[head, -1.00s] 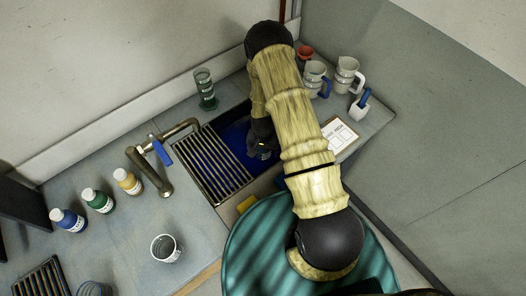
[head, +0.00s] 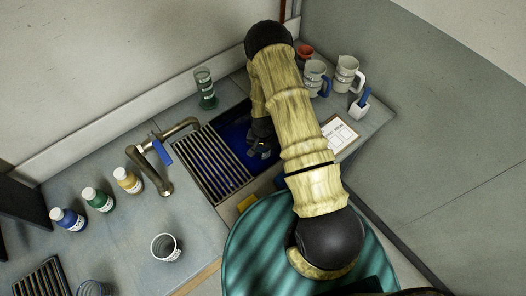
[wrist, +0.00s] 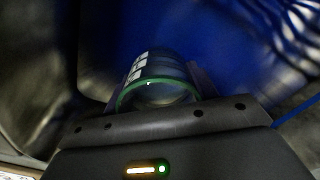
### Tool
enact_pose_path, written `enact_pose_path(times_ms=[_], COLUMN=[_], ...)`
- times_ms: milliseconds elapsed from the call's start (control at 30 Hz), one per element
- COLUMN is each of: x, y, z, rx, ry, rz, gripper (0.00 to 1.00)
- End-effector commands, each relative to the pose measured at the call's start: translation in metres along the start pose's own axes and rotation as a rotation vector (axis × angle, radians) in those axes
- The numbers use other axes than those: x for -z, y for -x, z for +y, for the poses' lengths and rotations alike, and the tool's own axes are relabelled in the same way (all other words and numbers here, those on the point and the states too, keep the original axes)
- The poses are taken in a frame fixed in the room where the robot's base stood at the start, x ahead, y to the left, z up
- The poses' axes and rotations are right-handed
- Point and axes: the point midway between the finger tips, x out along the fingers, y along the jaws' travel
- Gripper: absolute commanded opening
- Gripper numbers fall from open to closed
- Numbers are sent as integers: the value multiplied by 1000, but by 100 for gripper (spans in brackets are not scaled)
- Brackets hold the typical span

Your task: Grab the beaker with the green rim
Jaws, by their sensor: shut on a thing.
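The beaker with the green rim (wrist: 158,84) shows in the wrist view, with white markings on its side and its rim toward the camera. My gripper (wrist: 160,100) is shut on it, one finger on each side, inside the blue sink basin (wrist: 240,45). In the head view my gripper (head: 262,140) is over the blue basin (head: 236,128), right of the metal drain rack. The beaker is hidden there by my gripper and arm.
The metal rack (head: 212,160) and bent faucet (head: 155,165) lie left of the basin. A green-based cylinder (head: 205,90) stands behind it. Jugs (head: 347,75) stand at the back right. Several bottles (head: 100,200) and a clear beaker (head: 166,247) stand at left.

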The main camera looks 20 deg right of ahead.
Motion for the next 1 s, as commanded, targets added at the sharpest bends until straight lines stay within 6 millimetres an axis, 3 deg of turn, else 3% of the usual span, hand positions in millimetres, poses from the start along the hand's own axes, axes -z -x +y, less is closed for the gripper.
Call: enact_pose_path(times_ms=[467,1000], x=[0,0], y=[8,51], z=[0,0], rx=[1,1], ry=[0,0], rz=[1,2], gripper=[29,29])
